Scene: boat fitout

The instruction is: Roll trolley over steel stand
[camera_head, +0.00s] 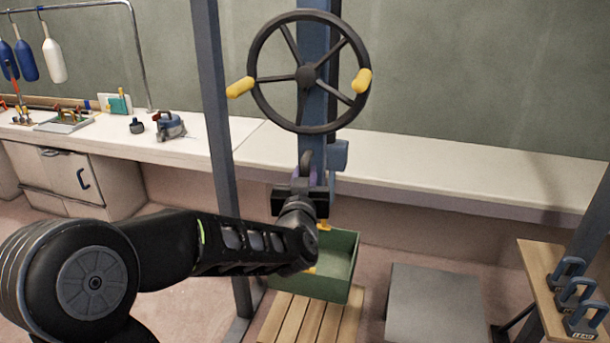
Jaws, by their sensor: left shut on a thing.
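My left gripper (303,182) comes in from the left and is shut on a dark purple-grey curved piece (307,160), like a handle, in front of the blue post (313,150). The wrist and fingers hide much of the held piece. A dark handwheel (308,75) with two yellow grips is mounted higher on the post. A grey flat-topped block (435,305), perhaps the steel stand, is on the floor to the right. I cannot clearly make out a trolley. My right gripper is out of view.
A green open bin (340,262) is on a slatted wooden pallet (310,318) below the wrist. A grey-blue upright (215,130) rises left of the post. A white bench (440,165) runs behind. Handled lead weights (578,293) sit on a wooden shelf (540,290) at right.

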